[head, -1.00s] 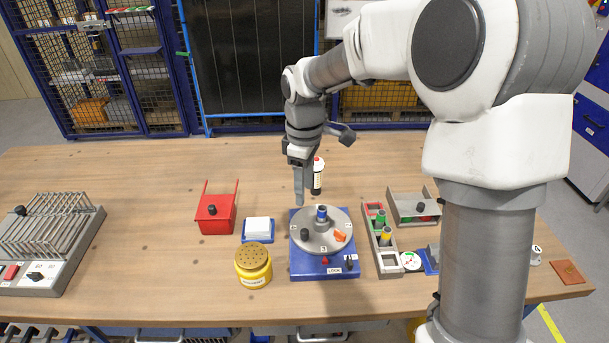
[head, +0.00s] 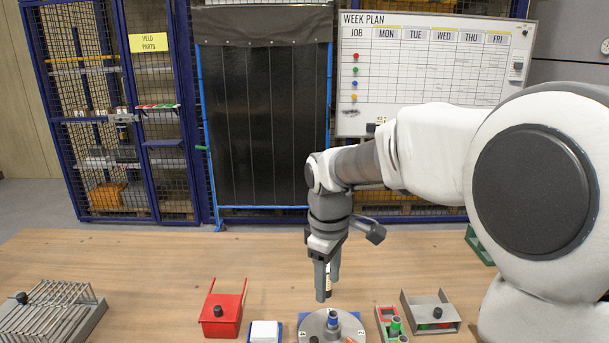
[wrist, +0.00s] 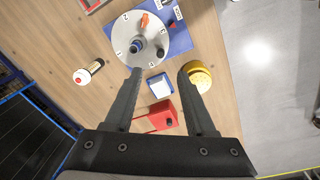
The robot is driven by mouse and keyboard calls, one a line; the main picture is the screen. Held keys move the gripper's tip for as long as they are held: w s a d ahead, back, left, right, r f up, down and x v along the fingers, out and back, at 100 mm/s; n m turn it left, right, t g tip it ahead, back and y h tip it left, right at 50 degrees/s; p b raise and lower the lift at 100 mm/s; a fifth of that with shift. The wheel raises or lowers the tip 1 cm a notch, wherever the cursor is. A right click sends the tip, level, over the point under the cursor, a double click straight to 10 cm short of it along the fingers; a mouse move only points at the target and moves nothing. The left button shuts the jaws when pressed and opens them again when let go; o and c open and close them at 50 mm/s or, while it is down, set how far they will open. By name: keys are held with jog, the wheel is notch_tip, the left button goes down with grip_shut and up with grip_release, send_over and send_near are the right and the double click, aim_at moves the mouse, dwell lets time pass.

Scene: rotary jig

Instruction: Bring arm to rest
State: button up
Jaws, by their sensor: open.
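My gripper (head: 327,286) hangs pointing down above the back part of the table, just behind the rotary jig in the head view. In the wrist view my gripper (wrist: 158,80) has its two fingers apart with nothing between them. The jig's round grey plate (wrist: 148,30) sits on a blue base (wrist: 181,40) and carries a blue-topped part (wrist: 136,47) and an orange piece (wrist: 144,20). In the head view only the back of the grey plate (head: 318,322) shows; its front is cut off by the lower edge.
A red bin (head: 221,314), a white block on a blue tray (head: 264,332), a wire rack (head: 48,312) and a grey bin (head: 431,317) stand around. The table's back strip (head: 150,258) is clear.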

jog(key=s+d+r+m+t, duration=0.2)
jog(key=s+m, duration=0.4)
jog(key=s, duration=0.4)
jog(key=s+d+r+m+t, duration=0.2)
jog(key=s+d+r+m, duration=0.2)
jog(key=s+d, duration=0.3)
jog(key=s+m, duration=0.1)
jog(key=s, duration=0.2)
jog(key=shift+s+d+m+t, duration=0.2)
jog(key=shift+m+t, duration=0.2)
dwell(0.3)
